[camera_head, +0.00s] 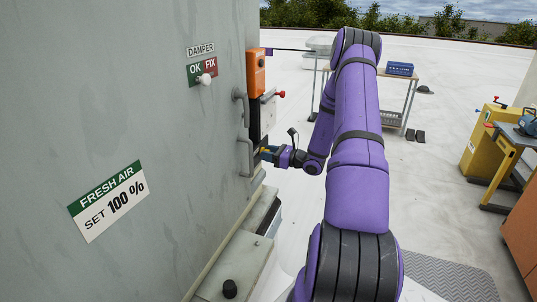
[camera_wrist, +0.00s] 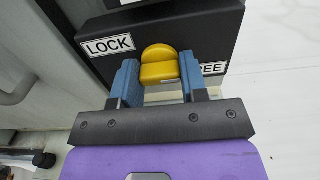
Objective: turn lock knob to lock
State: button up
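The yellow lock knob (camera_wrist: 159,69) sits upright on a dark box face in the wrist view, with a rounded top. A LOCK label (camera_wrist: 110,46) is to its left. A second label (camera_wrist: 213,68) at right is partly hidden by a finger; "REE" shows. My gripper (camera_wrist: 160,81) has one blue finger on each side of the knob, very close to it. Whether the fingers press on it is not clear. In the head view my gripper (camera_head: 266,154) is at the side of the grey cabinet (camera_head: 130,130); the knob there is too small and covered to make out.
Grey handles (camera_head: 246,157) stand out from the cabinet edge near my gripper. An orange box (camera_head: 255,72) and a red-tipped lever (camera_head: 280,94) are above it. A ledge with a black knob (camera_head: 230,288) is below.

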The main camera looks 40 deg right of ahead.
jog(key=shift+n, duration=0.5)
jog(key=n, duration=0.7)
jog(key=shift+n, duration=4.5)
jog(key=shift+f, duration=0.1)
jog(key=o, duration=0.9)
jog(key=shift+n, duration=0.3)
